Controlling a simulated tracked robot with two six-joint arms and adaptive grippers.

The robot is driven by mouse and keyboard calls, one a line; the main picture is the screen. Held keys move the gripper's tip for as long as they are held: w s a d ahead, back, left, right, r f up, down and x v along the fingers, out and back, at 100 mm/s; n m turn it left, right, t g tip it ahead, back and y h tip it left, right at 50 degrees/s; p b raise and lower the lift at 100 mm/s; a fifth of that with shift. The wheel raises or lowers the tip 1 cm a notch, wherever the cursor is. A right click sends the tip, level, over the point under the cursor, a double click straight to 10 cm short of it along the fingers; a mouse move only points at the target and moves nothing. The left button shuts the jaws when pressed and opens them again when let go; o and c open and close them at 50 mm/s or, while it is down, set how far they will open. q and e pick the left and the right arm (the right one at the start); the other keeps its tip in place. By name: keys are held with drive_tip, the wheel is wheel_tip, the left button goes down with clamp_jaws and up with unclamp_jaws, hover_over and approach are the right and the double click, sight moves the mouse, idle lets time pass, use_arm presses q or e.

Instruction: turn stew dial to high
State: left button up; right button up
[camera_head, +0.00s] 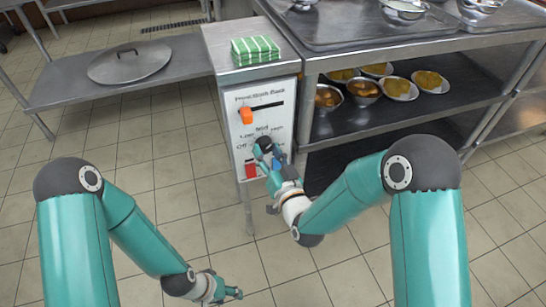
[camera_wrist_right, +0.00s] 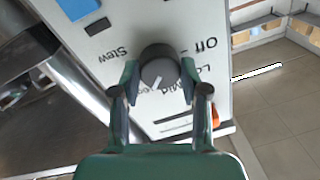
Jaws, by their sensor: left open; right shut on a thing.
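The stew dial (camera_wrist_right: 160,68) is a round dark grey knob on the white panel (camera_wrist_right: 150,25), seen upside down in the right wrist view. Its white pointer mark faces down in that view. "Off" and partly hidden "Low" and "Mid" labels show beside it, and "Stew" lies on its other side. My right gripper (camera_wrist_right: 159,84) is shut on the dial, one finger on each side. In the head view the dial (camera_head: 265,142) shows at the tip of my right gripper (camera_head: 266,154). My left gripper (camera_head: 236,293) is open and empty, low over the floor.
The panel also carries an orange slider knob (camera_head: 246,116), a red part (camera_head: 251,171) and a blue part (camera_head: 279,160). Green striped cloths (camera_head: 255,50) lie on top. A shelf with food bowls (camera_head: 363,88) stands right; a lid (camera_head: 129,62) lies left. The front floor is clear.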

drive_tip(key=shift+w+d+r, duration=0.1)
drive_tip(key=shift+w+d, duration=0.05)
drive_tip(key=shift+d, duration=0.05)
drive_tip(key=o, duration=1.1)
drive_tip(key=shift+o, duration=0.2)
drive_tip(key=shift+a, duration=0.1)
drive_tip(key=shift+s, duration=0.3)
drive_tip(key=v, duration=0.7)
drive_tip(key=shift+d, duration=0.2)
